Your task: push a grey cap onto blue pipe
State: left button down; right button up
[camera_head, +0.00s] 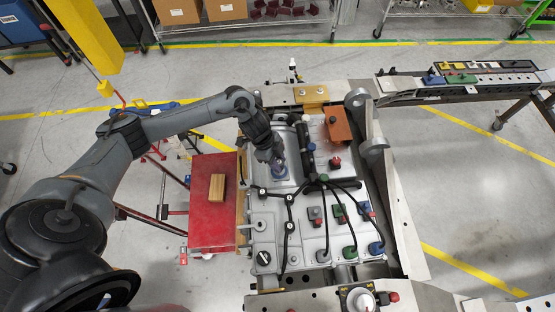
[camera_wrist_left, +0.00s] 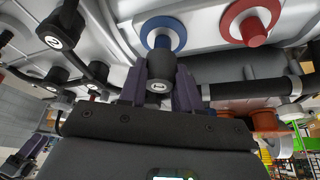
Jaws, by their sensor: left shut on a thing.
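My left gripper (camera_head: 279,163) reaches in from the left and points down at the chassis in the head view. In the left wrist view its purple-grey fingers (camera_wrist_left: 160,88) are shut on a dark grey cap (camera_wrist_left: 159,72). The blue pipe (camera_wrist_left: 163,40), with a wide blue flange at its base, lies directly beyond the cap. The cap overlaps the near end of the pipe in this view; I cannot tell whether it is seated on it or only in front. In the head view the gripper hides most of the cap and pipe.
A red pipe (camera_wrist_left: 254,32) with a red flange stands beside the blue one. Black hoses with dark fittings (camera_head: 289,198) run over the silver chassis (camera_head: 262,207) close to the gripper. A wooden block (camera_head: 217,187) lies on a red table (camera_head: 213,225) at the left.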

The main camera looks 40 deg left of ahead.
pick_arm(q)
jog(key=shift+f+b, duration=0.4)
jog(key=shift+f, duration=0.4)
jog(key=shift+f, duration=0.6)
jog(key=c, duration=0.7)
grip_release()
jog(key=shift+r, duration=0.1)
notch_tip(320, 180, up, 6)
jog(key=p, duration=0.5)
jog(key=shift+p, duration=0.35)
